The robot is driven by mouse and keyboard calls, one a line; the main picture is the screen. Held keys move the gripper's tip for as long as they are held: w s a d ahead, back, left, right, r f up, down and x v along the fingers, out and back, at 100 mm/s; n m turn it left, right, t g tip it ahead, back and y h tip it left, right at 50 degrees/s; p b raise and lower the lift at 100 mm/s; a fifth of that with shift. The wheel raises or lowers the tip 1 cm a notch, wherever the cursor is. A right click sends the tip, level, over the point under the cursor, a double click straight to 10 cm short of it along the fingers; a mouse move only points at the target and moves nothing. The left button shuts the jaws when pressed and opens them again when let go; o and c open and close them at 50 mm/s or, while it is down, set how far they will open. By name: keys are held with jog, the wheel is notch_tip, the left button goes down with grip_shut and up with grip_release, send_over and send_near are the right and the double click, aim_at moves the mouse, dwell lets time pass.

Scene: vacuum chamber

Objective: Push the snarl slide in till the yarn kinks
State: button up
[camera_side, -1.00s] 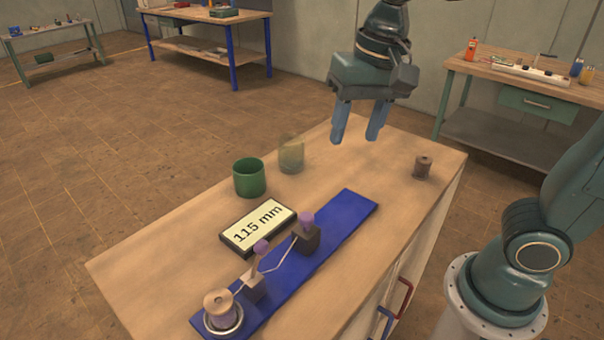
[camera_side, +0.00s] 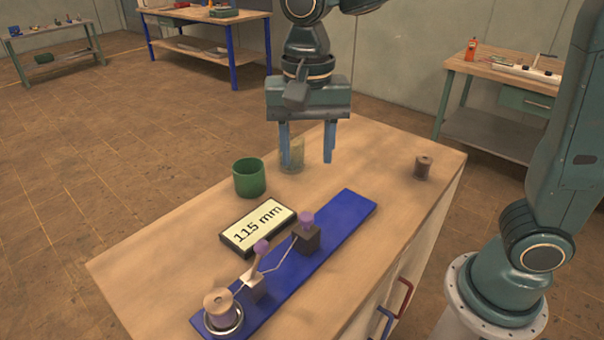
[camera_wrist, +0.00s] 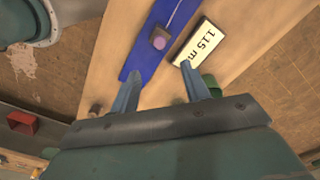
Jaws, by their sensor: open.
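A blue base strip (camera_side: 345,213) lies on the wooden bench. A spool (camera_side: 220,306) stands at the strip's near end. The dark block also shows in the wrist view (camera_wrist: 159,42). My gripper (camera_side: 306,160) is open and empty, pointing down above the bench, beyond the strip's far end and apart from it. I cannot tell which block is the slide.
A display reading 115 mm (camera_side: 258,226) lies left of the strip. A green cup (camera_side: 249,178) and a clear jar (camera_side: 292,155), partly behind my fingers, stand behind it. A brown spool (camera_side: 423,167) stands at the back right. The bench's right side is mostly clear.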

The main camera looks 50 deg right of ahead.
aim_at(306, 216)
notch_tip(306, 216, down, 13)
jog(key=shift+r, duration=0.1)
dwell(0.5)
grip_shut()
